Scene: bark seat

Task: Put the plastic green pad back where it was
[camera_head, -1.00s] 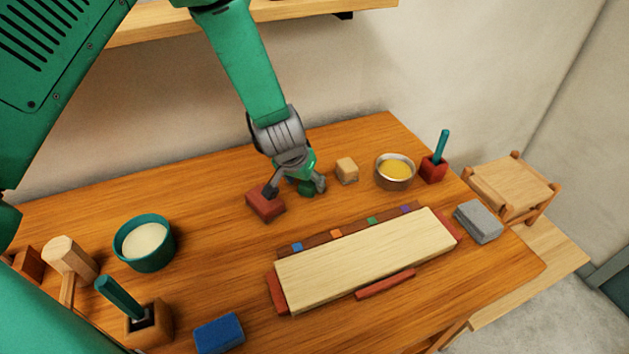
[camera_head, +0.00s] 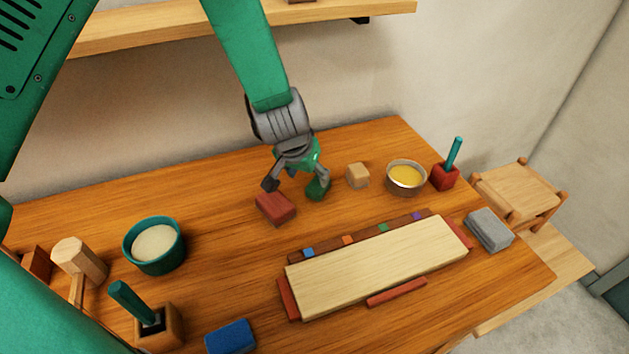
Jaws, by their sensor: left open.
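A small green piece (camera_head: 318,190), seemingly the plastic green pad, stands on the wooden table at the back, right of a dark red block (camera_head: 276,207). My left gripper (camera_head: 297,182) is just above these two with its grey fingers spread. Its left finger is over the red block and its right finger overlaps the top of the green piece in the picture; I cannot tell whether they touch. The gripper's own green body hides part of the space between the fingers. My right gripper is not in view.
A beige block (camera_head: 357,175), a metal bowl (camera_head: 406,190) and a red holder (camera_head: 445,177) stand to the right. A pale board (camera_head: 375,268) with a strip of coloured squares lies in front. A teal bowl (camera_head: 154,246), mallet (camera_head: 78,258) and blue block (camera_head: 231,337) are at left.

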